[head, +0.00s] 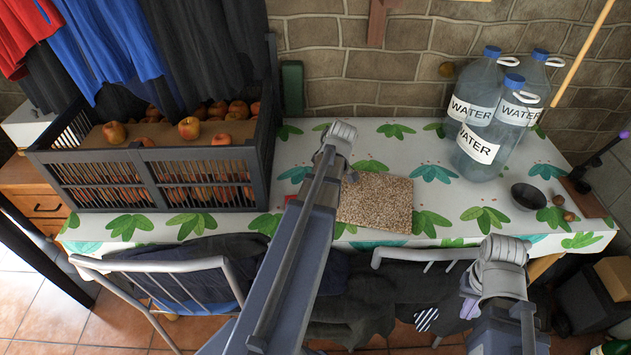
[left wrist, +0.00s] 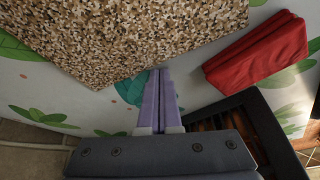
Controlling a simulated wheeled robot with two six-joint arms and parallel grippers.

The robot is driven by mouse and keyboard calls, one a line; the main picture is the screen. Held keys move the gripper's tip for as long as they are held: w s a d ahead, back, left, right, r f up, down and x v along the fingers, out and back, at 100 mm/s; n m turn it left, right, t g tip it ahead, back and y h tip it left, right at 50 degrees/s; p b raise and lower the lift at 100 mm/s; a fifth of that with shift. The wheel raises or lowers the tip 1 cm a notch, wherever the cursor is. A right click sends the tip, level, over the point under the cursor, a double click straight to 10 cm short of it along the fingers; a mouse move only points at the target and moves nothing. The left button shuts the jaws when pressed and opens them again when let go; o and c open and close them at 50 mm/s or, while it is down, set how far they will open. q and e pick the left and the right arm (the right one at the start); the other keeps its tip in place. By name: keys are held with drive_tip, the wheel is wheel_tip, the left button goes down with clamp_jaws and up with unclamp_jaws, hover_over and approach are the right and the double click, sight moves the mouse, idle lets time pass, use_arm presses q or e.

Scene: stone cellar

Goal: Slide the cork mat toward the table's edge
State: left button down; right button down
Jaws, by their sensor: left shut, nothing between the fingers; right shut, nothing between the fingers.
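The speckled brown cork mat (head: 380,203) lies flat on the leaf-patterned table (head: 240,232), close to its front edge in the head view. It fills the upper left of the left wrist view (left wrist: 130,35). My left gripper (left wrist: 160,75) is shut and empty, its lavender fingertips at one edge of the mat; whether they touch it I cannot tell. In the head view my left arm hides most of that gripper and the mat's left side. My right gripper (head: 468,303) is shut and empty, in front of the table, apart from the mat.
A dark slatted crate (head: 150,160) of apples stands at the left. A red folded cloth (left wrist: 258,52) lies near the mat. Water bottles (head: 480,150) and a dark bowl (head: 528,196) stand at the right. Chairs (head: 215,265) line the front. The table behind the mat is clear.

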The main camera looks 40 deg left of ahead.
use_arm(q)
drive_tip(key=d, duration=0.4)
drive_tip(key=shift+a, duration=0.1)
drive_tip(key=shift+w+a, duration=0.1)
